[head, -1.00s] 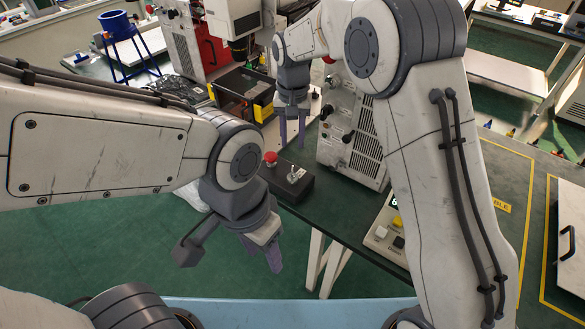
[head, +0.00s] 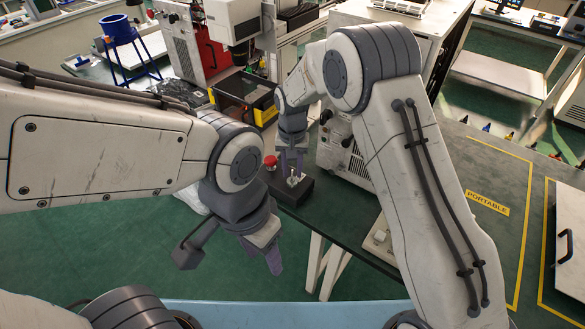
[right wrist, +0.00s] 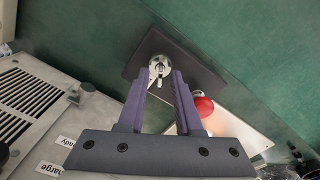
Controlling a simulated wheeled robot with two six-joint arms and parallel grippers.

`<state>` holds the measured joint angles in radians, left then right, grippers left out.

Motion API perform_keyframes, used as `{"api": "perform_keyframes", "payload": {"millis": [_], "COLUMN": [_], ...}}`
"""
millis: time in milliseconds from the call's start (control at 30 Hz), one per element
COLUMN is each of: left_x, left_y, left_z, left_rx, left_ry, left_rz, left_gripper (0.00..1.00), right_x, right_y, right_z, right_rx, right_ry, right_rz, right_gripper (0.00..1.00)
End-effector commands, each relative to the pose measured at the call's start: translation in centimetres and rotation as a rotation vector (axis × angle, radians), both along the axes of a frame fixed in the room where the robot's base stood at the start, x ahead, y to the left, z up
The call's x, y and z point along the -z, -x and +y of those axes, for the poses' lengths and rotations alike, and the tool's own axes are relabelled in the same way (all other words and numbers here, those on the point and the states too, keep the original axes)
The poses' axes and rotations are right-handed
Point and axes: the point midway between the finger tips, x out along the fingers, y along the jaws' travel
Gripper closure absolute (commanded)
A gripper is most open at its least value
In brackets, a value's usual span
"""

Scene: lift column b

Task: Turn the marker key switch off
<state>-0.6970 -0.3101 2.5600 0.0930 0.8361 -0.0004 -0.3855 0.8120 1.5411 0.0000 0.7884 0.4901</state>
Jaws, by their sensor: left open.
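The marker key switch (head: 293,180) is a small silver key in a round metal collar on top of a black box (head: 297,194). In the right wrist view the key switch (right wrist: 159,68) shows between the fingertips of my right gripper (right wrist: 160,78). My right gripper (head: 291,168) points down just above the box, its purple fingers open on either side of the key; contact cannot be told. A red mushroom button (head: 270,161) stands beside the switch and also shows in the right wrist view (right wrist: 203,106). My left gripper (head: 262,252) hangs open and empty, lower and nearer.
A white machine with a vent grille (right wrist: 25,105) stands close to the right of the box. A black bin with yellow parts (head: 243,93) lies behind. The dark green bench top (head: 335,222) is clear in front of the box.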

Motion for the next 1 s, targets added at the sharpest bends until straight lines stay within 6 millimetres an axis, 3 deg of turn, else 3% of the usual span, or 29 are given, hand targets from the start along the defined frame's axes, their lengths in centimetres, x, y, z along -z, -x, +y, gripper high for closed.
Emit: {"api": "perform_keyframes", "payload": {"millis": [33,67,567,1000], "left_x": [0.0,0.0,-0.3,-1.3], "left_y": [0.0,0.0,0.0,0.0], "left_z": [0.0,0.0,0.0,0.0], "left_rx": [0.0,0.0,0.0,0.0], "left_ry": [0.0,0.0,0.0,0.0], "left_rz": [0.0,0.0,0.0,0.0], "left_gripper": [0.5,0.5,0.5,0.5], "right_x": [0.0,0.0,-0.1,-0.2], "right_y": [0.0,0.0,0.0,-0.1], "right_z": [0.0,0.0,0.0,0.0], "right_rx": [0.0,0.0,-0.063,-0.412], "right_ry": [0.0,0.0,0.0,0.0], "right_rz": [0.0,0.0,0.0,-0.001], "right_gripper": [0.89,1.0,1.0,1.0]}}
